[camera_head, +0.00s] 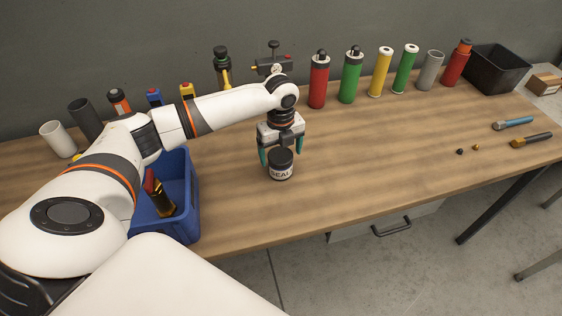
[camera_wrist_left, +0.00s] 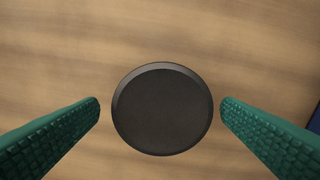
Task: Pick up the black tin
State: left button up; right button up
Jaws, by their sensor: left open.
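The black tin (camera_head: 281,165) stands upright on the wooden table, with a white label reading "SEAL". Its round dark lid (camera_wrist_left: 161,108) fills the middle of the left wrist view. My left gripper (camera_head: 283,154) is above and around the tin, pointing down. Its two teal fingers are open, one on each side of the lid in the left wrist view (camera_wrist_left: 160,110), with a gap on both sides. In the head view the right finger is partly behind the tin. My right gripper is not in view.
A blue bin (camera_head: 182,222) holding a red-tipped item stands left of the tin. A row of cylinders, including a red one (camera_head: 318,82) and a green one (camera_head: 351,76), lines the back. A black crate (camera_head: 497,70) is far right.

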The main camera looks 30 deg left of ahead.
aim_at(280, 155)
pick_arm(q)
notch_tip(280, 155, down, 4)
jog(key=shift+s+r+p, duration=0.15)
jog(key=shift+p, duration=0.3)
jog(key=shift+f, duration=0.25)
jog(key=shift+c, duration=0.6)
jog(key=c, duration=1.1)
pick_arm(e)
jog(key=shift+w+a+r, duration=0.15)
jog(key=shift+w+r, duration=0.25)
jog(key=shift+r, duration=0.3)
